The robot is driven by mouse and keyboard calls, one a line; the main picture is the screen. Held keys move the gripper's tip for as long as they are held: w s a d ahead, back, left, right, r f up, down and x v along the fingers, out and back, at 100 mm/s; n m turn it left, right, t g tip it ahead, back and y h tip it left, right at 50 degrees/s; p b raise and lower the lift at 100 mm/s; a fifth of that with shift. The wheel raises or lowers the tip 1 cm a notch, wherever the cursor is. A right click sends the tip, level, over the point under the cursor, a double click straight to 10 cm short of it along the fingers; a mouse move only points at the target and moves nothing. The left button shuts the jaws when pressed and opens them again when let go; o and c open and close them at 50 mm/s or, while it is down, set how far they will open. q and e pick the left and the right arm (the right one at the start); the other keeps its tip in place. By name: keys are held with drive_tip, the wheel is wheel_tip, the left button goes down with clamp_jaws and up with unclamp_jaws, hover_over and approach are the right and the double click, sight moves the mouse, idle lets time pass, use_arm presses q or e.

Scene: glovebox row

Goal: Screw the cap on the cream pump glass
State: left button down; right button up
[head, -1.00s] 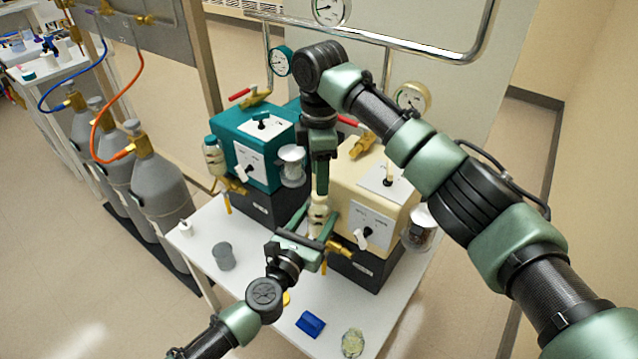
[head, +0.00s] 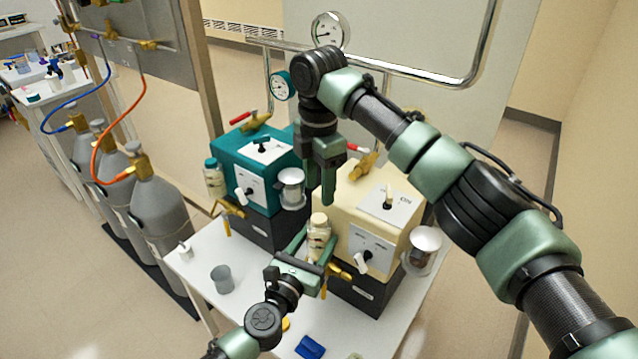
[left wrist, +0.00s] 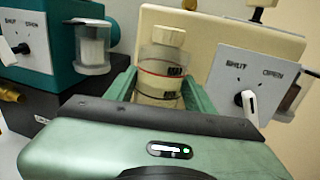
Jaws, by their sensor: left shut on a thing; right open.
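The cream pump glass (head: 317,239) stands upright at the front left corner of the cream pump (head: 338,199). Its cream cap (head: 319,219) sits on top of it and looks level; how tightly it is threaded cannot be seen. In the left wrist view the glass (left wrist: 158,82) has dark and red marks and is between my fingers, below the cap (left wrist: 170,35). My left gripper (head: 316,252) is shut on the glass from the front. My right gripper (head: 323,198) points down above the cap, open and empty, with a gap between.
The teal pump (head: 262,170) stands to the left with its own teal-capped glass (head: 213,180). A grey cup (head: 222,279) and a blue object (head: 309,347) are on the white table (head: 200,255). Grey gas cylinders (head: 160,205) are left of the table.

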sight(319, 217)
drive_tip(key=shift+f, duration=4)
clamp_jaws()
drive_tip(key=m, duration=0.3)
drive_tip(key=shift+m, duration=0.3)
drive_tip(key=shift+o, duration=0.3)
unclamp_jaws()
drive_tip(key=shift+r, duration=0.1)
